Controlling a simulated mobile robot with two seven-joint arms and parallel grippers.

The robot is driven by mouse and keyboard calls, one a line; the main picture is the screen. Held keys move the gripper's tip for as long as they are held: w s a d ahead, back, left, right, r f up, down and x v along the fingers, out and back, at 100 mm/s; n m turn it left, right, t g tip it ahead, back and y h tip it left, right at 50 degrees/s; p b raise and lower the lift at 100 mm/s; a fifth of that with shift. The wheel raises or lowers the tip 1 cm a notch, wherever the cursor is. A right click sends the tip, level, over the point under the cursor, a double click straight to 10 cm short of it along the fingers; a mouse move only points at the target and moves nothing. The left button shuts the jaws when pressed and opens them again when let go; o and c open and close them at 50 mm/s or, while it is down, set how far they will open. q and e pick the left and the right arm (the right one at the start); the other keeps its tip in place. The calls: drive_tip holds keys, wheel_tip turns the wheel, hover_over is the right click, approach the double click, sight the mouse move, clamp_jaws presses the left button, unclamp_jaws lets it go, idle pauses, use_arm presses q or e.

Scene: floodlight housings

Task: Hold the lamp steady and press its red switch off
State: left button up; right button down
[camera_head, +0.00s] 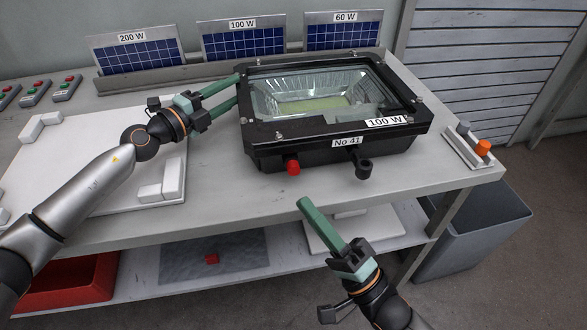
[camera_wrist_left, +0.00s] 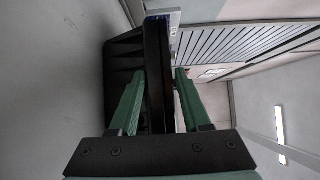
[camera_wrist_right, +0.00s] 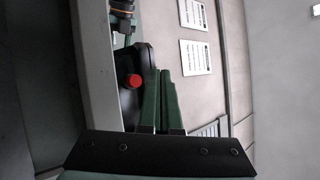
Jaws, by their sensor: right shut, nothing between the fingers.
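The lamp (camera_head: 315,146) is a black floodlight housing with a glass front, labelled "No 41" and "100 W", lying glass up on the table. Its red switch (camera_head: 293,168) sticks out of the front side; it also shows in the right wrist view (camera_wrist_right: 134,80). My left gripper (camera_head: 238,90) is at the lamp's left edge, its fingers on either side of the black rim (camera_wrist_left: 157,85), shut on it. My right gripper (camera_head: 304,204) is shut and empty, in front of the table edge. Its fingertips point towards the lamp's front and are apart from the switch.
A dark cable stub (camera_head: 364,168) sticks out right of the switch. A small block with an orange button (camera_head: 483,148) stands at the table's right end. A white board (camera_head: 95,140) lies left. Solar panels (camera_head: 243,42) stand behind. A grey bin (camera_head: 475,235) stands right.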

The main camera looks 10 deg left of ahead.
use_arm(q)
drive_tip(key=o, duration=0.4)
drive_tip(key=v, duration=1)
drive_tip(key=shift+s+f, duration=0.1)
drive_tip(key=shift+s, duration=0.05)
drive_tip(key=shift+v, duration=0.9)
